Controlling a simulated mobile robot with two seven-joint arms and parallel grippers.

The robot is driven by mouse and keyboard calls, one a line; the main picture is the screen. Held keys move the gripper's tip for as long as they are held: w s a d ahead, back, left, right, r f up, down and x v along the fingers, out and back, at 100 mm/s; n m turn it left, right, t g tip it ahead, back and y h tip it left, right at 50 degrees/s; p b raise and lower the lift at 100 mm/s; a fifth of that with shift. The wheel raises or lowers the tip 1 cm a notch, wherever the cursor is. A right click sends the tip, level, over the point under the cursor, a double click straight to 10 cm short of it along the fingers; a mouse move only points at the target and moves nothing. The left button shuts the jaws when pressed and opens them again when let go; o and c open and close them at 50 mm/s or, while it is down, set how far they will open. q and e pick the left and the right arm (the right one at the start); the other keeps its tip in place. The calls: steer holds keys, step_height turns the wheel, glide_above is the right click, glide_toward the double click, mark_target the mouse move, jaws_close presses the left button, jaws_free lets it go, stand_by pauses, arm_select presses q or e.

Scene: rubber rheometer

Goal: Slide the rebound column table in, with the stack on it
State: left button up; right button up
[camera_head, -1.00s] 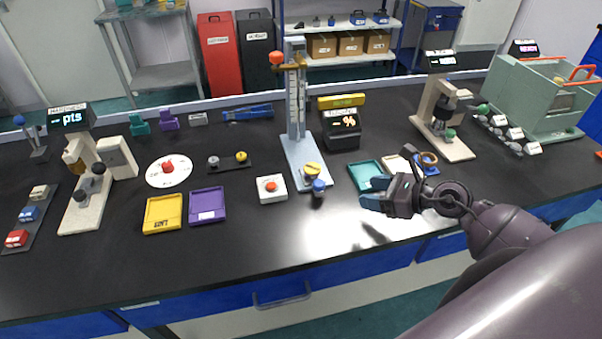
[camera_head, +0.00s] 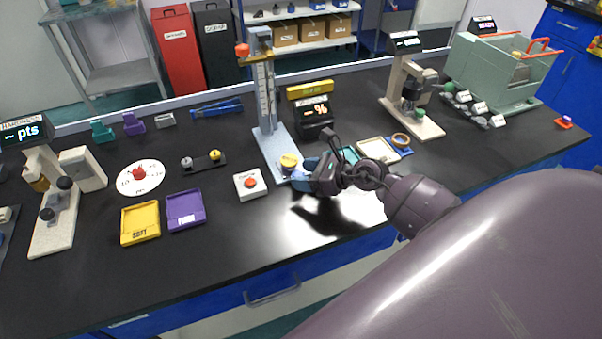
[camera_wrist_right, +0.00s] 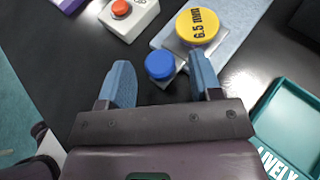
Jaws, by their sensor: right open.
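The rebound column (camera_head: 263,95) stands upright on a light blue base in the middle of the bench in the head view. At its front is the sliding table with a yellow disc marked 6.5 mm (camera_wrist_right: 198,26) on it. A blue knob (camera_wrist_right: 160,65) sticks out at the table's front end. My right gripper (camera_head: 301,175) is at the front of the column base in the head view. In the right wrist view its open blue fingers (camera_wrist_right: 160,82) stand either side of the knob, which lies near the fingertips. The knob is hidden behind the gripper in the head view. My left gripper is out of view.
A white box with a red button (camera_head: 250,184) stands left of the column base. A teal tray (camera_wrist_right: 290,125) lies to the right. A black display (camera_head: 315,110) stands behind. Yellow (camera_head: 140,222) and purple (camera_head: 186,209) trays lie left. The bench front is clear.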

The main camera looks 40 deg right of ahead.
steer(key=shift+w+a+f, duration=0.25)
steer(key=shift+w+a, duration=0.15)
steer(key=shift+w, duration=0.15)
jaws_close()
steer(key=w+d+b, duration=0.1)
steer(key=w, duration=0.2)
steer(key=w+b, duration=0.1)
steer(key=w, duration=0.3)
steer(key=w+d+b, duration=0.1)
steer(key=w, duration=0.2)
steer(key=shift+w+d+f, duration=0.15)
steer(key=shift+w+d, duration=0.15)
steer(key=shift+w, duration=0.15)
steer(key=shift+d+r, duration=0.1)
steer(key=shift+r, duration=0.2)
